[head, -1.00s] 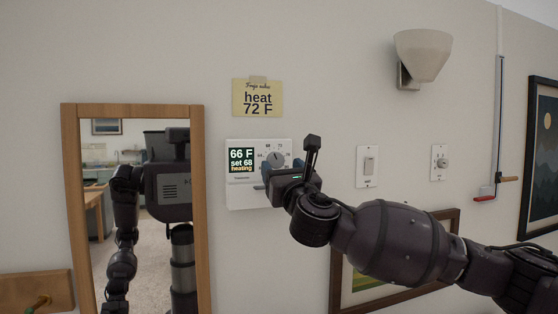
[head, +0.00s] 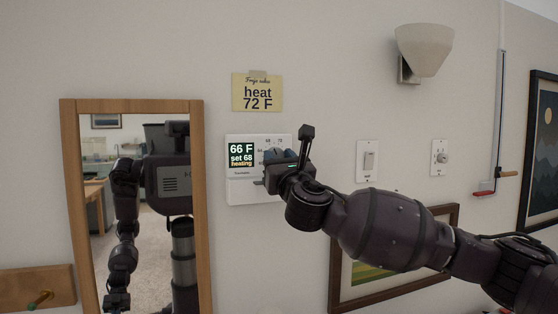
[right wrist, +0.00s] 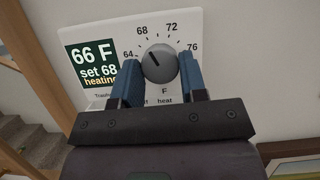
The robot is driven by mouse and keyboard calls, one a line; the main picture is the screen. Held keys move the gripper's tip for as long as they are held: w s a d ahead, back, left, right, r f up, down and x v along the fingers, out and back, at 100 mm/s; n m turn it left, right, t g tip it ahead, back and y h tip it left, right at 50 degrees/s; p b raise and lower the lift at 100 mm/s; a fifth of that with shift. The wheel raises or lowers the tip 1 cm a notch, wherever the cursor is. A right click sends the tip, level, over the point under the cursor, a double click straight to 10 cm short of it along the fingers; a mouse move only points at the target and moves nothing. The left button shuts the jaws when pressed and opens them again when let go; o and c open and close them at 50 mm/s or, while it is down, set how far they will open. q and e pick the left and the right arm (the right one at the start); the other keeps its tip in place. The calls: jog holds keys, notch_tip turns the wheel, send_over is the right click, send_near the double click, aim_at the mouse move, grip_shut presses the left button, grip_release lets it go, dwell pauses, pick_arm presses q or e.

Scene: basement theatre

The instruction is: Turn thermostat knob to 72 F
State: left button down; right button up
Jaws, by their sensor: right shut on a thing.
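The white thermostat (head: 240,191) is on the wall in the head view, and its screen (head: 242,154) reads "66 F", "set 68", "heating". Its round grey knob (right wrist: 160,64) shows in the right wrist view, with a dark mark pointing up and left, near 68. The scale around it shows 64, 68, 72 and 76. My right gripper (head: 284,160) is at the thermostat, its blue fingers (right wrist: 160,72) shut on the knob's two sides. In the head view the gripper hides part of the knob.
A yellow note (head: 257,93) above the thermostat reads "heat 72 F". A wood-framed mirror (head: 199,200) is close on the left and reflects me. A light switch (head: 368,161), a small dial plate (head: 439,158) and a wall lamp (head: 424,50) are on the right. A framed picture (head: 335,265) hangs below.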

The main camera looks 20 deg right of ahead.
jog(key=shift+m+h, duration=0.4)
jog(key=shift+m, duration=0.1)
jog(key=shift+a+r+m+g+h+b, duration=0.1)
jog(key=shift+m+g+h+b, duration=0.2)
jog(key=shift+m+h, duration=1.2)
jog(key=shift+a+m+g+h+b, duration=0.1)
jog(key=shift+m+g+h+b, duration=0.25)
jog(key=shift+m, duration=2.2)
jog(key=shift+a+r+m+g+h+b, duration=0.1)
jog(key=shift+m+g+h, duration=0.55)
jog(key=shift+m, duration=1.4)
jog(key=o, duration=0.9)
jog(key=shift+d, duration=0.1)
jog(key=shift+o, duration=0.2)
jog(key=shift+f, duration=0.1)
